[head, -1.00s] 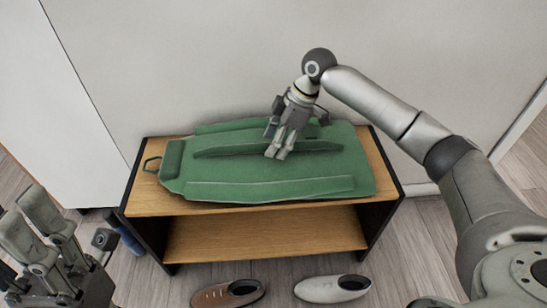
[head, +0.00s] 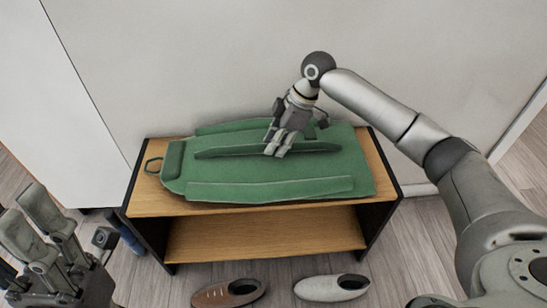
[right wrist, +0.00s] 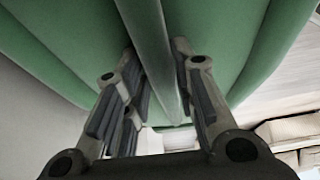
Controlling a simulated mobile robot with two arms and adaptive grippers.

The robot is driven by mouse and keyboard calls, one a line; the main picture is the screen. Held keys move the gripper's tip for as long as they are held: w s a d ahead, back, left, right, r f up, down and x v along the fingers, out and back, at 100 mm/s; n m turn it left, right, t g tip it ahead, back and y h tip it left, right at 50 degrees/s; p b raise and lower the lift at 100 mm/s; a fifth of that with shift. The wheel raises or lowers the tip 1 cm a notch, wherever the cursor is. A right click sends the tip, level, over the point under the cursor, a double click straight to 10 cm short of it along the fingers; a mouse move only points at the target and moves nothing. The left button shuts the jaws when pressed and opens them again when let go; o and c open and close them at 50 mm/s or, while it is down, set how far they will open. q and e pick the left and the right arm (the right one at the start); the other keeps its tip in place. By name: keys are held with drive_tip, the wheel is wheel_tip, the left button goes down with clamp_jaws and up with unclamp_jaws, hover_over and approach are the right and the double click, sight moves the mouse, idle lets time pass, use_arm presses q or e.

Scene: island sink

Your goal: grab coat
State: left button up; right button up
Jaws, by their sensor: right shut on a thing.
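The green coat (head: 270,175) lies flat on top of a wooden bench, with a raised fold running along its middle. My right gripper (head: 276,150) is over the coat, its fingertips down at this fold. In the right wrist view the fingers stand on both sides of the green fold (right wrist: 150,45), and my right gripper (right wrist: 160,85) is shut on it. My left gripper (head: 45,230) is at the lower left, away from the coat. Its fingers appear spread apart with nothing between them.
The bench (head: 145,203) has a lower shelf (head: 265,235) that looks empty. A brown shoe (head: 228,293) and a light grey shoe (head: 332,288) stand on the floor in front. A blue item (head: 130,237) is left of the bench. A wall is behind.

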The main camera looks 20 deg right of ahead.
drive_tip(key=shift+s+f, duration=0.1)
drive_tip(key=shift+f, duration=0.1)
clamp_jaws()
